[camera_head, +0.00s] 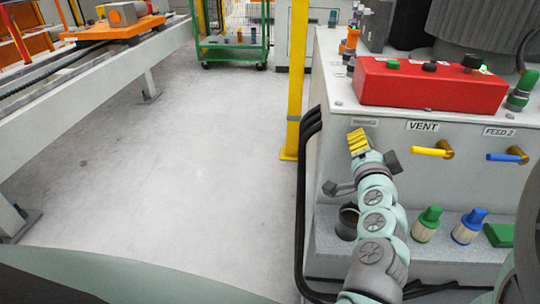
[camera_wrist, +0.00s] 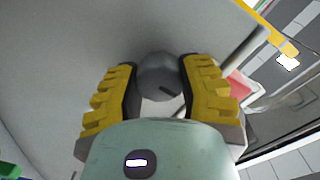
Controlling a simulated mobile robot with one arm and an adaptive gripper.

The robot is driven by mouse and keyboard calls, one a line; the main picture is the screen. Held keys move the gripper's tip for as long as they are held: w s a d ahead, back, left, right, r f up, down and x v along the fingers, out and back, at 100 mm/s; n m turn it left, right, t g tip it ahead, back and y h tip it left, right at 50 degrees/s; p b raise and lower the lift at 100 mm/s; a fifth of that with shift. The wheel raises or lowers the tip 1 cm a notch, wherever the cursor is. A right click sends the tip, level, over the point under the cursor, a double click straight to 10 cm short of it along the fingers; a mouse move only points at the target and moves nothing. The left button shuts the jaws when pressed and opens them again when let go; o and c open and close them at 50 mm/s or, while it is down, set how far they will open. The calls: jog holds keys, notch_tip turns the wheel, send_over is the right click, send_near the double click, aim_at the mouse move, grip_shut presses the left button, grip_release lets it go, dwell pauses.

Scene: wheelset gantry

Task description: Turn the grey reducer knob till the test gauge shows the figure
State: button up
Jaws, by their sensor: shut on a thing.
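The grey reducer knob (camera_wrist: 157,77) shows in the wrist view as a round grey knob with a short dark mark on its lower right. My gripper (camera_wrist: 157,75) has its two yellow-padded fingers on either side of the knob, shut on it. In the head view my gripper (camera_head: 358,142) is at the front face of the grey cabinet (camera_head: 400,190), left of the VENT label, and hides the knob. I cannot make out the test gauge or a figure in either view.
Right of my gripper are a yellow lever (camera_head: 430,151) under VENT and a blue lever (camera_head: 503,157) under FEED 2. A red box (camera_head: 430,84) sits on the cabinet top. Green (camera_head: 426,225) and blue (camera_head: 468,227) fittings stand on the ledge. A yellow post (camera_head: 297,80) is left.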

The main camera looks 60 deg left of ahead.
jog(key=shift+m, duration=1.1)
jog(key=o, duration=1.2)
jog(key=shift+o, duration=0.2)
jog(key=v, duration=1.2)
jog(key=shift+r, duration=0.1)
